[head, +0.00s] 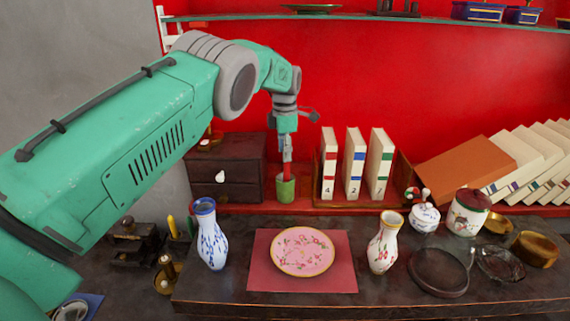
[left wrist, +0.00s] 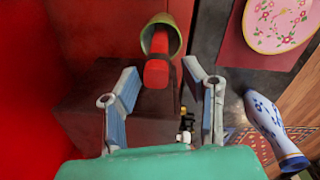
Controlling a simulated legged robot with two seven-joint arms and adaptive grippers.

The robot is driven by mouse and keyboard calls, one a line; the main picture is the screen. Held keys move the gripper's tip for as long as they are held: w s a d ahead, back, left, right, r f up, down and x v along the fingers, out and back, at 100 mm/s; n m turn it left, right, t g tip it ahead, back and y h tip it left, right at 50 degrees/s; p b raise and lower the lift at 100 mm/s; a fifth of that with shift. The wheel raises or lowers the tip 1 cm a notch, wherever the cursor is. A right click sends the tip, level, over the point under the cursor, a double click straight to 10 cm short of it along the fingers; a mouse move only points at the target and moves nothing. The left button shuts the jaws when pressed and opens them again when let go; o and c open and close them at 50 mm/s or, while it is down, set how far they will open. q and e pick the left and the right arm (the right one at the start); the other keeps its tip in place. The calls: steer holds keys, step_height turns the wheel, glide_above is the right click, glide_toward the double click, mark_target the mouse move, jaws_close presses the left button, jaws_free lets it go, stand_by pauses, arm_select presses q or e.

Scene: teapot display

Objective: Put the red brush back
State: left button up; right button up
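The red brush (head: 287,170) stands in a small green cup (head: 286,190) on the red shelf at the back, with its upper end above the rim. In the left wrist view the brush (left wrist: 157,73) leans out of the cup (left wrist: 161,32). My left gripper (head: 287,152) points down just above the cup. In the left wrist view its fingers (left wrist: 161,72) are spread apart, with the brush end between the tips and a gap on each side. The part of the brush inside the cup is hidden. My right gripper is not in view.
A dark drawer box (head: 238,172) stands left of the cup and upright numbered books (head: 353,163) stand right. In front, the dark table (head: 385,300) bears a blue-white vase (head: 211,236), a pink plate (head: 302,251) and a floral vase (head: 384,243).

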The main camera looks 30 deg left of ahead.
arm_select(q)
step_height(320, 180, up, 7)
steer(key=shift+s+a+r, duration=0.15)
steer(key=shift+a, duration=0.05)
steer(key=shift+d, duration=0.15)
stand_by(0.4)
